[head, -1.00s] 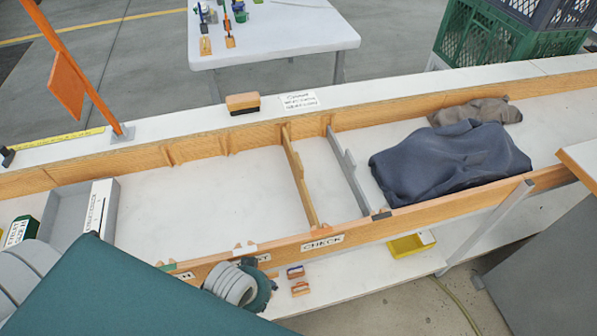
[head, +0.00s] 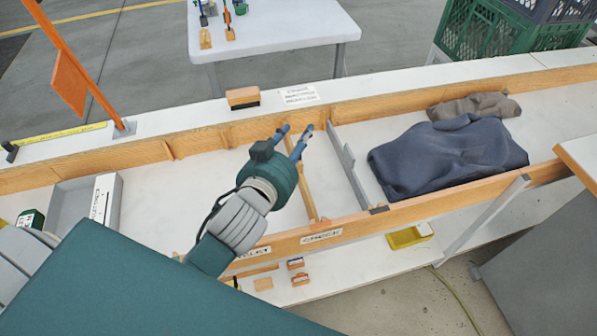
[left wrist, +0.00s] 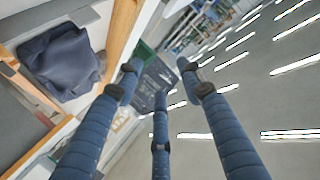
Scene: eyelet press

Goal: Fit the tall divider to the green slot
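My left gripper (head: 295,140) is open, its blue fingers spread and pointing at the back rail. In the head view it overlaps the wooden divider (head: 311,203), which spans the trough. I cannot tell how high it is above it. A grey divider (head: 348,165) stands to its right; which divider counts as tall is not clear. The left wrist view shows the three fingers (left wrist: 160,80) apart with nothing between them. The green slot is not visible; my arm covers part of the front rail (head: 365,219). My right gripper is not in view.
A dark blue cloth (head: 447,160) fills the trough's right part. A grey bin (head: 73,205) stands at its left. A wooden block (head: 243,97) lies on the back ledge. Small wooden pieces (head: 300,279) and a yellow tray (head: 409,237) are on the lower shelf. An orange post (head: 85,75) rises at back left.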

